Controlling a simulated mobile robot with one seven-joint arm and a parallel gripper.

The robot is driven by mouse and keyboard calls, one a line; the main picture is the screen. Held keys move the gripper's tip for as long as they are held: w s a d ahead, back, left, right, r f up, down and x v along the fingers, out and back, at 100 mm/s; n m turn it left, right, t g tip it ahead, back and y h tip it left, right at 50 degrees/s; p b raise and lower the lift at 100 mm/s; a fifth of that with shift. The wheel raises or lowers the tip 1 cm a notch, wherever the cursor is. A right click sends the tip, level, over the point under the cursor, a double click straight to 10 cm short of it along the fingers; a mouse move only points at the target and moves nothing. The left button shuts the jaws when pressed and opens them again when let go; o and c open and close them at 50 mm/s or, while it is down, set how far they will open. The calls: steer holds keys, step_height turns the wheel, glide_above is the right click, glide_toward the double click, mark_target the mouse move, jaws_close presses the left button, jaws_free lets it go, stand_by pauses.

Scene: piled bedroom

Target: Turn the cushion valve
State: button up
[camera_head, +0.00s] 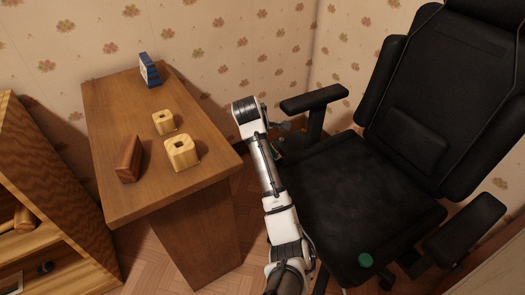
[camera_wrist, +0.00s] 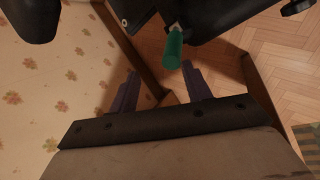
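The black office chair (camera_head: 345,190) stands at the right in the head view. A green cylinder on a short pale stem (camera_wrist: 174,50) sticks out from the chair's dark underside or side in the wrist view; it looks like the valve. It lies just beyond my fingertips, roughly between them and apart from them. My gripper (camera_wrist: 160,72) is open and empty, its two fingers spread. In the head view my gripper is mostly hidden beside the seat's left edge, under the armrest.
A wooden desk (camera_head: 100,184) stands left of my arm, holding two pale wooden blocks with holes (camera_head: 182,153), a brown block (camera_head: 129,158) and a blue object (camera_head: 149,70). The left armrest (camera_head: 314,98) overhangs near my wrist. A wooden shelf (camera_head: 50,190) is at far left.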

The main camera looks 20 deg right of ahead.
step_height(320, 180, up, 12)
steer(key=shift+a+f+p, duration=0.15)
steer(key=shift+f+p, duration=0.05)
steer(key=shift+p, duration=0.2)
